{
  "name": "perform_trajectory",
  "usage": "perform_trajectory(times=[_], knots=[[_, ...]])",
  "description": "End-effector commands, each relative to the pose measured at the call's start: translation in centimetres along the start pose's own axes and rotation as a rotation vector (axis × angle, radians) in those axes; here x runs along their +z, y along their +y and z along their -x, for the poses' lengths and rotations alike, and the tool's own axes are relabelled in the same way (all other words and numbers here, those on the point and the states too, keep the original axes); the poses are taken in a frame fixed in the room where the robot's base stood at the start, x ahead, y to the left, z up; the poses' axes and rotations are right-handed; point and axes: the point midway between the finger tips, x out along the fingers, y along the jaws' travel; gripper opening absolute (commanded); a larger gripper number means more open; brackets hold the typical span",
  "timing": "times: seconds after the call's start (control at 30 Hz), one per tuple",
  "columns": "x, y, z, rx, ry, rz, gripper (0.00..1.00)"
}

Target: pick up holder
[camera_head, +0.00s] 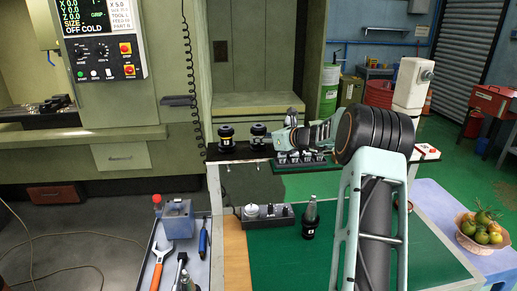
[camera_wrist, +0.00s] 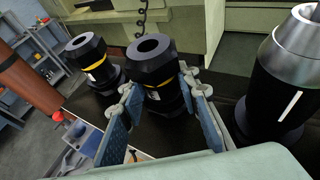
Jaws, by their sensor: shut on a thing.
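The holder (camera_wrist: 158,68) is a black, ribbed cylinder with a yellow band and an open hole in its top. In the wrist view it stands upright between the two blue-padded fingers of my gripper (camera_wrist: 161,84), which is shut on it. In the head view the holder (camera_head: 258,136) is on the dark shelf by the machine, just left of my gripper (camera_head: 272,141). A similar black holder (camera_wrist: 91,60) with a yellow band stands to its left, apart from it.
A black holder with a silver cone (camera_wrist: 284,77) stands close to the right finger. A cone-topped holder (camera_head: 310,218) stands on the green mat, beside a dark block (camera_head: 280,217). A tool tray is at lower left.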

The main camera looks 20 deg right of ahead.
Motion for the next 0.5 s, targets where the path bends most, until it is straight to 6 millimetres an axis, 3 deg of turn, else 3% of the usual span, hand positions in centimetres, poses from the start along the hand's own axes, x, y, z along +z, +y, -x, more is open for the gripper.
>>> perform_trajectory(times=[0.33, 0.5], knots=[[1.2, 0.0, 0.3, 0.000, -0.009, 0.005, 0.00], [3.5, 0.0, 1.1, 0.000, -0.011, 0.008, 0.00]])
